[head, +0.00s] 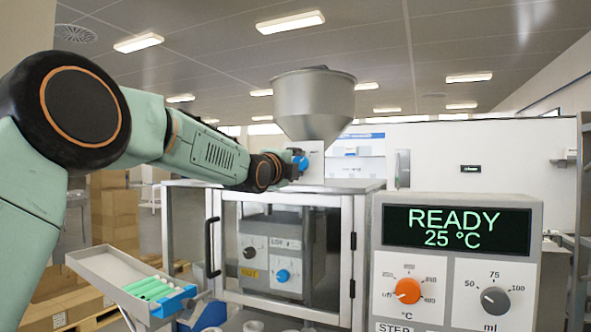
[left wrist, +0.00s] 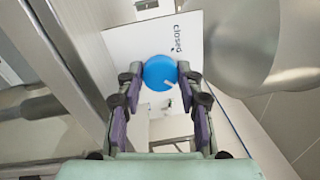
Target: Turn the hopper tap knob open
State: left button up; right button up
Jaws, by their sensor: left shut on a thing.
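The hopper tap knob is blue and round (head: 301,160), on a white plate below the metal hopper (head: 313,100). In the left wrist view the knob (left wrist: 160,71) has a short white mark toward its lower right. The word "closed" stands on the white plate (left wrist: 186,30) above and right of it. My left gripper (head: 291,163) reaches the knob from the left. In the left wrist view its fingers (left wrist: 157,77) are shut on the knob, one on each side. My right gripper is not in view.
Below the hopper stands a glazed cabinet (head: 345,262) with a black door handle (head: 212,248). A control panel (head: 457,229) reading READY 25 °C stands at the right. A tray (head: 110,265) with green-and-white tubes sits at the lower left. The hopper cone (left wrist: 248,40) is close beside my gripper.

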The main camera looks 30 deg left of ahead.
pick_arm(q)
jog(key=shift+f, duration=0.15)
jog(key=o, duration=1.2)
jog(key=shift+s+d, duration=0.1)
jog(key=shift+s+d+f, duration=0.1)
jog(key=shift+s, duration=1.75)
jog(key=shift+s+d+f, duration=0.1)
jog(key=shift+s, duration=1.75)
jog(key=shift+r, duration=0.1)
